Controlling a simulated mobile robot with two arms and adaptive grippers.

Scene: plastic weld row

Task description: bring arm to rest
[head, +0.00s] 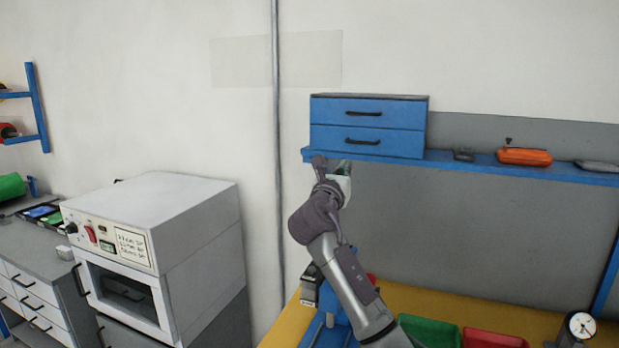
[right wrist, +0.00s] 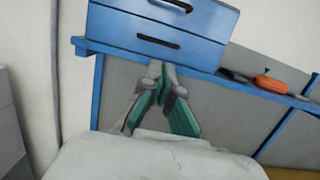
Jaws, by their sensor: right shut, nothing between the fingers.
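My right arm rises from the bottom of the head view, and its gripper (head: 338,168) is in front of the blue shelf, just below the drawer box. In the right wrist view the gripper (right wrist: 157,70) has its green-padded fingers brought together at the tips, with nothing between them. The fingertips show against the shelf edge below the lower drawer; I cannot tell whether they touch it. My left gripper is not in view.
A blue two-drawer box (head: 368,127) sits shut on the blue shelf (head: 459,164), beside an orange case (head: 524,156). Below are a yellow bench (head: 406,296), a green bin (head: 430,332), a red bin (head: 494,339) and a dial gauge (head: 581,325). A grey oven (head: 162,252) stands left.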

